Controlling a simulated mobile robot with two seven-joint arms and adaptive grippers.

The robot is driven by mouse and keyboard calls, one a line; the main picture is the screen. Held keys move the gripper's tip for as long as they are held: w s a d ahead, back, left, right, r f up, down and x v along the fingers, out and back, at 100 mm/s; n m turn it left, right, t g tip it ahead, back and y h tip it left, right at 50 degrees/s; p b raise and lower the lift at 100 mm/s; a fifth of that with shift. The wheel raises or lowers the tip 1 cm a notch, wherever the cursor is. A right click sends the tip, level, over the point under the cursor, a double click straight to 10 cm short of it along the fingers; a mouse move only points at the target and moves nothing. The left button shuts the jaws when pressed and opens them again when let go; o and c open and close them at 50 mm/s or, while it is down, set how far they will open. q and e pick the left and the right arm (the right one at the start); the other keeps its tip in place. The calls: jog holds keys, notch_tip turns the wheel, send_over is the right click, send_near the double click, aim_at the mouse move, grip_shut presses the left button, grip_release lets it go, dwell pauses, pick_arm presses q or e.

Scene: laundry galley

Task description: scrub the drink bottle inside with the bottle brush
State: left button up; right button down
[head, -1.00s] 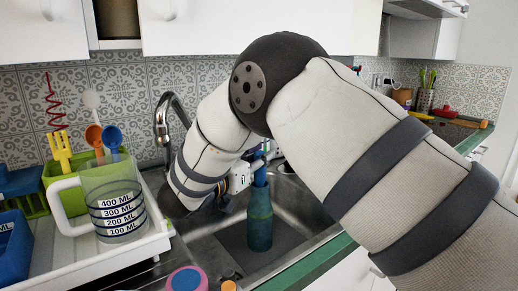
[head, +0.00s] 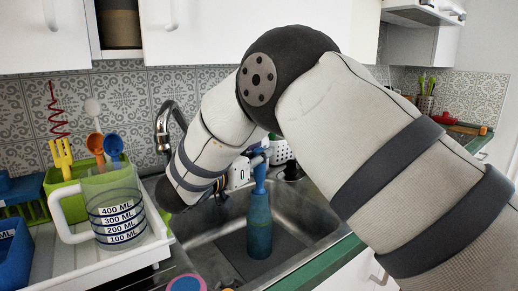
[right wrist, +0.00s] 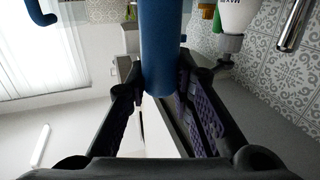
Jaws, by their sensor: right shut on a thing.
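The blue-green drink bottle (head: 259,228) stands upright in the sink. The blue handle of the bottle brush (head: 259,182) rises from its mouth; the bristles are hidden, apparently inside the bottle. My right gripper (head: 257,161) reaches in from behind my arm and is shut on the upper part of the handle, above the bottle. The right wrist view is upside down and shows the blue handle (right wrist: 160,45) between the two fingers (right wrist: 160,82), its end showing towards me. My left gripper is not in view.
The sink (head: 310,217) has free room around the bottle. The tap (head: 166,125) stands behind my forearm. On the left, a measuring jug (head: 117,190) stands on a white drying tray (head: 100,265), with a green utensil caddy (head: 62,200).

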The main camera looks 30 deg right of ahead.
jog(key=shift+f, duration=1.3)
jog(key=shift+r, duration=0.2)
jog(key=shift+r, duration=1.9)
jog(key=shift+f, duration=2.1)
jog(key=shift+r, duration=0.2)
jog(key=shift+r, duration=6.15)
